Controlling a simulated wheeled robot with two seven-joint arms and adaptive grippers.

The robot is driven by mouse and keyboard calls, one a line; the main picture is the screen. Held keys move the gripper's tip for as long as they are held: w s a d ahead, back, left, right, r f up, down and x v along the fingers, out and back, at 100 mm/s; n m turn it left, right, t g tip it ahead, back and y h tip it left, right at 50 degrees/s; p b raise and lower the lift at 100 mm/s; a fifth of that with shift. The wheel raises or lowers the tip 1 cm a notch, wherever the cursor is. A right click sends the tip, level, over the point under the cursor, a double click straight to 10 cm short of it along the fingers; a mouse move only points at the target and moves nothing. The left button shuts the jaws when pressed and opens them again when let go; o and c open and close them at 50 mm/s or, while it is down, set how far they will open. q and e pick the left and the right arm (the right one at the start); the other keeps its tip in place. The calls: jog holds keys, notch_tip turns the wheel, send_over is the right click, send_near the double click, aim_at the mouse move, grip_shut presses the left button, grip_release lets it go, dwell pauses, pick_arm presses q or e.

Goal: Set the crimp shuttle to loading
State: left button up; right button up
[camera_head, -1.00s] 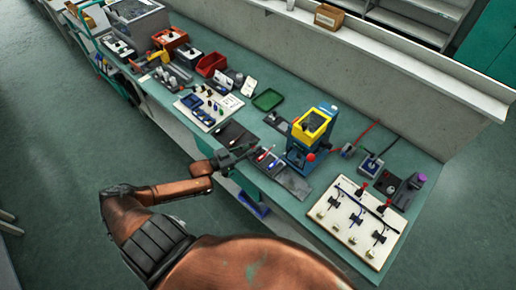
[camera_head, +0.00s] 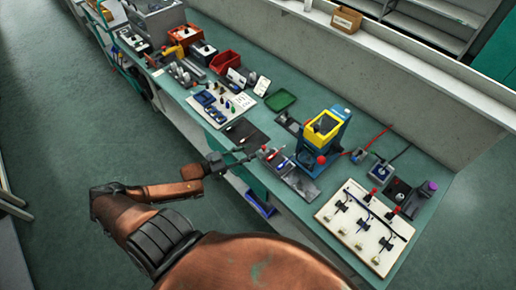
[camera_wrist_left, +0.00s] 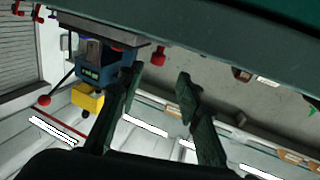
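The blue press (camera_head: 337,136) with a yellow open-topped hopper (camera_head: 320,128) stands on the green bench. A red ball knob (camera_head: 321,159) is on its near side. A dark flat track (camera_head: 300,186) lies at the bench's front edge before the press, with a small grey block and red-tipped part (camera_head: 275,157) at its left end, perhaps the crimp shuttle. My left gripper (camera_head: 254,154) is just left of this part; contact is unclear. In the left wrist view my gripper (camera_wrist_left: 158,78) is open and empty between its fingers, with the press (camera_wrist_left: 90,70) beyond. My right gripper is not in view.
A white board with levers (camera_head: 362,225) lies to the right. A green tray (camera_head: 280,100), red bin (camera_head: 225,63) and white board with blue parts (camera_head: 220,105) lie to the left. A dark mat (camera_head: 245,133) is close behind my left gripper.

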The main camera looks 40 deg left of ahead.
pick_arm(q)
jog(key=shift+v, duration=2.2)
